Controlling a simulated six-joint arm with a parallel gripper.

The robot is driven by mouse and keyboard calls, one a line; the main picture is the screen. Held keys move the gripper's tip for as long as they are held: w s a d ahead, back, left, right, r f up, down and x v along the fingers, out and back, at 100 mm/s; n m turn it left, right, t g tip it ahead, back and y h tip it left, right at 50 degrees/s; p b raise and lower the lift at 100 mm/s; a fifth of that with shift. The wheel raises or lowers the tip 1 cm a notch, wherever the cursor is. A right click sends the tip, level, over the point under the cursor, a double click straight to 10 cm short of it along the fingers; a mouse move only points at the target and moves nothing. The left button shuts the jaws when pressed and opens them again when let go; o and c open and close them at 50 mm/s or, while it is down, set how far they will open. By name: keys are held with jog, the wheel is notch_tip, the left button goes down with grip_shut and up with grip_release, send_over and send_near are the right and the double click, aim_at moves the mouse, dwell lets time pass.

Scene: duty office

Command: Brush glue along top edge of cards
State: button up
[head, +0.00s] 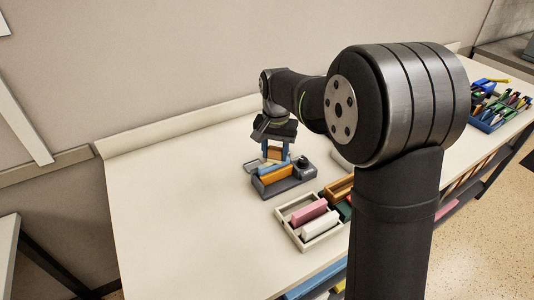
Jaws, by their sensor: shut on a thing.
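My gripper (274,152) points down over a grey fixture (291,184) on the pale table. Its two blue fingers are shut on a small brown block-like thing (275,153), perhaps a brush; its lower end is hard to make out. The fixture holds a long orange-brown block (276,174), which may be the stack of cards, with a blue bar (268,166) along its far side. The held thing is just above or touching these; I cannot tell which. A dark round knob or pot (302,162) sits at the fixture's right end. I see no glue clearly.
A cream tray (284,223) with a pink block (309,212) and a white block (320,225) stands nearer. A wooden tray (335,188) is beside it, partly behind my arm. A blue tray of pens (490,127) is far right. The table's left side is clear.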

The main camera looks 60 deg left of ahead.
jog(key=shift+w, duration=2.75)
jog(key=shift+s, duration=5.85)
notch_tip(320, 180, up, 8)
jog(key=shift+w, duration=0.1)
